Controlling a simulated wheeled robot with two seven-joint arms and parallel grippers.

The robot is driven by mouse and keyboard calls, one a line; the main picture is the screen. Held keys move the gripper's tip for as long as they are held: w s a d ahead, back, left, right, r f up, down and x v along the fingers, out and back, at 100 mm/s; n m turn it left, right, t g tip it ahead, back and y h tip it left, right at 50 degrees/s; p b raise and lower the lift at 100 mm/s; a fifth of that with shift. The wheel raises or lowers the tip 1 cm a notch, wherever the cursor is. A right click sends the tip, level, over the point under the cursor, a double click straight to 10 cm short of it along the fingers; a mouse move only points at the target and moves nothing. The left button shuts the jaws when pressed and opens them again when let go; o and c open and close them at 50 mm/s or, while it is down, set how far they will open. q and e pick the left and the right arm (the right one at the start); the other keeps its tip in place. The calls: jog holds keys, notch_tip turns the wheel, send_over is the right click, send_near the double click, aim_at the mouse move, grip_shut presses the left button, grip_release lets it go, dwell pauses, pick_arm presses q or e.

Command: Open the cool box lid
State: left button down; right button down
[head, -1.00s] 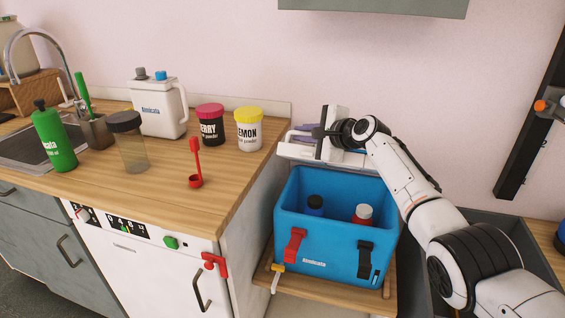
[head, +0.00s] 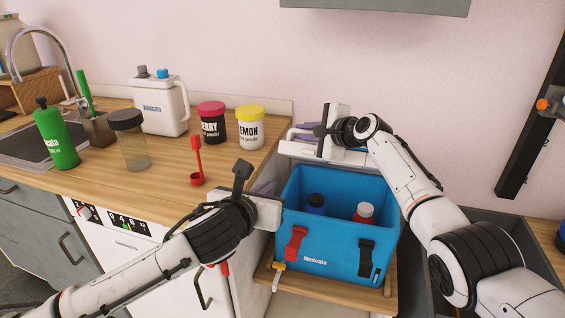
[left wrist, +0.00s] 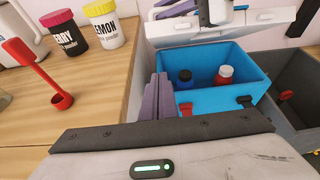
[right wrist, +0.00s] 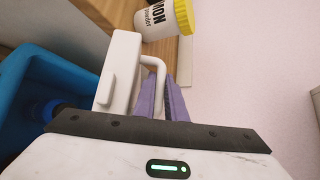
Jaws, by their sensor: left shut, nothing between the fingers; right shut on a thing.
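The blue cool box (head: 335,242) stands on a low wooden shelf with its top open. Its white lid (head: 305,151) is raised at the back, and also shows in the right wrist view (right wrist: 121,62). My right gripper (head: 304,130) is shut on the lid's white handle (right wrist: 157,68), behind the box opening; the exact grip is partly hidden. My left gripper (head: 264,188) is shut and empty at the box's left, beside the counter edge; its purple fingers show in the left wrist view (left wrist: 158,95). Red (head: 295,243) and black (head: 366,257) latches hang on the box front.
The counter (head: 175,180) at left holds berry (head: 212,123) and lemon (head: 250,127) jars and a red scoop (head: 196,165). A grey bin (left wrist: 297,128) is right of the box.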

jog(key=shift+d, duration=0.1)
pick_arm(q)
jog(key=w+d, duration=0.3)
jog(key=w, duration=0.8)
jog(key=shift+d, duration=0.3)
